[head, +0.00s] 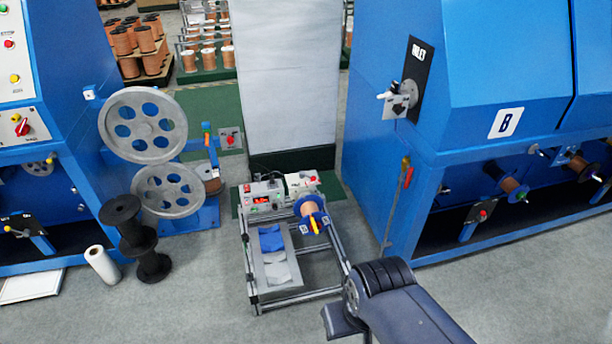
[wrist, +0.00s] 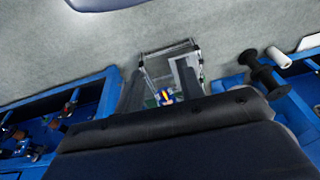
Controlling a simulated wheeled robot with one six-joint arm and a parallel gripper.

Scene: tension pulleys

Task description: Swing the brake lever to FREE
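A small yellow lever (head: 314,226) stands on the front of a copper-wound spool (head: 310,207) with a blue flange, on an aluminium-framed cart. Small white labels sit on both sides of it, too small to read. The same blue, yellow and red spot shows in the wrist view (wrist: 166,97), partly hidden by my gripper body. My gripper (wrist: 174,90) appears open and empty, with a grey finger on each side of that spot. It is apart from the lever. In the head view my arm is at the lower right of the cart, and its fingers are not clearly seen.
The cart (head: 297,297) carries a control box with a red display (head: 265,199) and a grey tray (head: 278,272). A blue machine (head: 380,170) stands to the right. Pulley wheels (head: 143,125) and black spools (head: 128,225) stand left. Floor in front is clear.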

